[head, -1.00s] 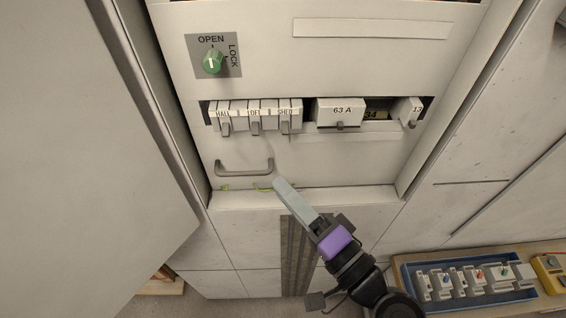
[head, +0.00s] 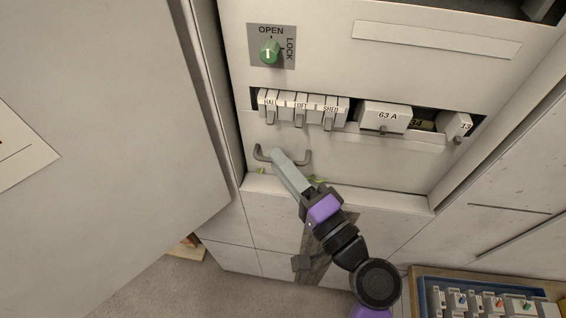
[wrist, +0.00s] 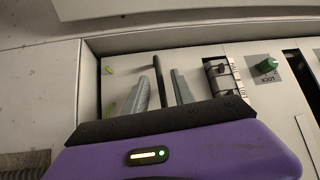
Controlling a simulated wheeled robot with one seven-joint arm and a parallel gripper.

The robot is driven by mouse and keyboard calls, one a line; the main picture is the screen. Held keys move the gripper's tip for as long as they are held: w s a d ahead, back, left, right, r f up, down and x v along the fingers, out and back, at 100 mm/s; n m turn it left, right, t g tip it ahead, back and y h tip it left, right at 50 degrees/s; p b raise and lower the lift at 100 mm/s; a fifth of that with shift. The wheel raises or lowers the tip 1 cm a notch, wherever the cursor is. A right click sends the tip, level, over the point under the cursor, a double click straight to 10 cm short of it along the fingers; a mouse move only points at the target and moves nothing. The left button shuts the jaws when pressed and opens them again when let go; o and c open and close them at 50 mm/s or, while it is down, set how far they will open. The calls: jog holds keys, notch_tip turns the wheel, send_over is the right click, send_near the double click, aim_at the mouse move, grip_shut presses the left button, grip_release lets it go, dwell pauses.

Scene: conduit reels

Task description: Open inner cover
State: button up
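The inner cover (head: 390,168) is a pale panel inside the cabinet and appears shut. Its grey bar handle (head: 262,157) is at the lower left. The green knob (head: 270,52) above has its white mark pointing up towards OPEN. My gripper (head: 279,155) is at the handle in the head view, hiding part of it. In the wrist view, the two fingers of my gripper (wrist: 160,92) are apart, and the dark handle (wrist: 158,72) shows between them. I cannot tell whether either finger touches it. The green knob (wrist: 267,65) also shows there.
A row of breaker switches (head: 300,108) and a 63 A block (head: 386,117) sit in the cover's slot. A large grey door (head: 110,150) stands open at left. A tray of modules (head: 490,300) is at lower right.

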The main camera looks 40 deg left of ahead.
grip_shut()
dwell(1.4)
